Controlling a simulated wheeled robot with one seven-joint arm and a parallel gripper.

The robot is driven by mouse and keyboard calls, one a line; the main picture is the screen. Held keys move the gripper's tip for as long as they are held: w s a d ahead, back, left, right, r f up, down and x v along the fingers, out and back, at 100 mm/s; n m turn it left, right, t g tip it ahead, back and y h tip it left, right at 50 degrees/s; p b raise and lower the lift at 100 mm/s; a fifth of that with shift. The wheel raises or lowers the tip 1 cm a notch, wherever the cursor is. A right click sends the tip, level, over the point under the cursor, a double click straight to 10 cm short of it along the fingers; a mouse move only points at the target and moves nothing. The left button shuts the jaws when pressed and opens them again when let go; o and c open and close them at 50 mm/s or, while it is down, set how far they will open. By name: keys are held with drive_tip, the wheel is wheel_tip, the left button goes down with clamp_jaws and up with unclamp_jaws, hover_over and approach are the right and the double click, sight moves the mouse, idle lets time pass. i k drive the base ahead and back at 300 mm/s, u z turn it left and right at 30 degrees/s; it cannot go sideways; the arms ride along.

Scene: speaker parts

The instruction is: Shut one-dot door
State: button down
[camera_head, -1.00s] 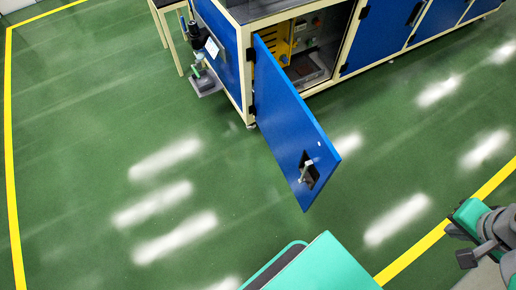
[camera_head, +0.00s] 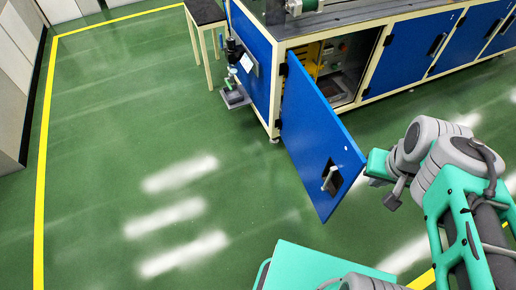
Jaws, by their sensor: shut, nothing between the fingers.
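The one-dot door (camera_head: 312,140) is a blue panel hinged at the left front corner of the cabinet. It stands wide open, swung out over the green floor. A small pale dot shows near its right edge, and a dark recess with a metal handle (camera_head: 329,180) is near its free end. My gripper (camera_head: 392,200) is just right of the door's free end in the picture, shut and empty. A gap of floor shows between them. The fingertips are small here.
The open cabinet (camera_head: 375,92) shows yellow and grey parts inside. Other blue doors (camera_head: 412,57) to its right are closed. A small device on a bracket (camera_head: 236,92) is on the cabinet's left side. A table (camera_head: 206,14) stands behind. The floor left of the door is clear.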

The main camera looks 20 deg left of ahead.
sight(328, 161)
drive_tip(key=u, duration=0.45)
drive_tip(key=i, duration=0.5)
drive_tip(key=k, duration=0.5)
drive_tip(key=u, duration=1.15)
drive_tip(key=i, duration=0.45)
drive_tip(key=u, duration=0.15)
